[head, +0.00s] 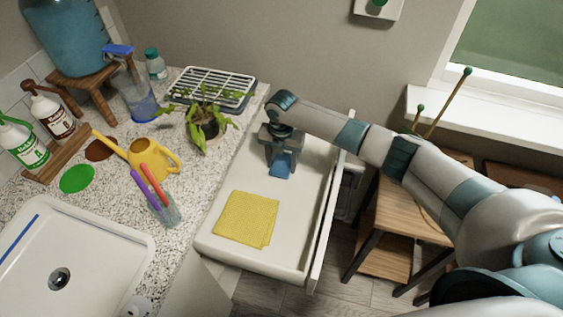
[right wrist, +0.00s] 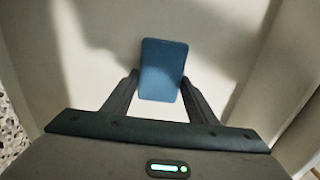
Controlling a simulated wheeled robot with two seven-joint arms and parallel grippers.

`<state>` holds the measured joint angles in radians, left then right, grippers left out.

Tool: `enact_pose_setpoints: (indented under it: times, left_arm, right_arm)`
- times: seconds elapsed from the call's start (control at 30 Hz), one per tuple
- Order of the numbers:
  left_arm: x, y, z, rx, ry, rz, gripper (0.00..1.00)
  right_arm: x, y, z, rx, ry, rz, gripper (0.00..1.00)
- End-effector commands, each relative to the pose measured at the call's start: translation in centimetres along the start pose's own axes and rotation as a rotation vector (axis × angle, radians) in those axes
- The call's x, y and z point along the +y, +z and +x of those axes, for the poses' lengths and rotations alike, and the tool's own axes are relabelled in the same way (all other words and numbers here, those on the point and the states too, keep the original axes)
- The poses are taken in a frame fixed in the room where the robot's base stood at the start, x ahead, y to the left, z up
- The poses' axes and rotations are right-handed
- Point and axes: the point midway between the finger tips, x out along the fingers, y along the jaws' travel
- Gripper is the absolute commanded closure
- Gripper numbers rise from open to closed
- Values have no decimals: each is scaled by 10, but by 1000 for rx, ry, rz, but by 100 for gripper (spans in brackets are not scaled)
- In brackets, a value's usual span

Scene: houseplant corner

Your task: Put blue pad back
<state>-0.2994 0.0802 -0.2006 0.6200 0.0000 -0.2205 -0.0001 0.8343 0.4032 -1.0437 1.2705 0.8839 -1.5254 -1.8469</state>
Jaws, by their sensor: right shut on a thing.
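The blue pad (head: 281,168) is a small flat rectangle inside the open white drawer (head: 225,257). My right gripper (head: 280,157) reaches down into the drawer and is shut on the pad. In the right wrist view the blue pad (right wrist: 162,68) sits between the two fingers of the gripper (right wrist: 160,92), its far end sticking out past them. I cannot tell whether the pad touches the drawer floor. My left gripper is not in view.
A folded yellow cloth (head: 247,218) lies in the drawer's near part. A wooden shelf (head: 400,222) stands right of the drawer.

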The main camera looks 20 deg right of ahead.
Motion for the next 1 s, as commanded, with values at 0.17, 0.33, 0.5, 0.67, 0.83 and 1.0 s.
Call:
enact_pose_setpoints:
  times: [0.17, 0.33, 0.5, 0.67, 0.83, 1.0]
  left_arm:
    - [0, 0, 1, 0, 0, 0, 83]
    - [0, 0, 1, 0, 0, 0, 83]
    - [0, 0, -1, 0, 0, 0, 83]
    - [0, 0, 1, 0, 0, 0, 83]
    - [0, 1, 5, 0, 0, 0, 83]
    - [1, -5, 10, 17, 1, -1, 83]
  right_arm:
    - [0, 0, 2, 0, -1, 0, 29]
    - [0, 0, 2, 0, 0, 0, 29]
    - [0, 0, -1, 0, 0, 0, 29]
    - [0, 0, -10, 0, 1, -1, 29]
    - [1, 0, -32, -2, 2, -2, 29]
    - [1, 1, -62, -3, 3, -1, 29]
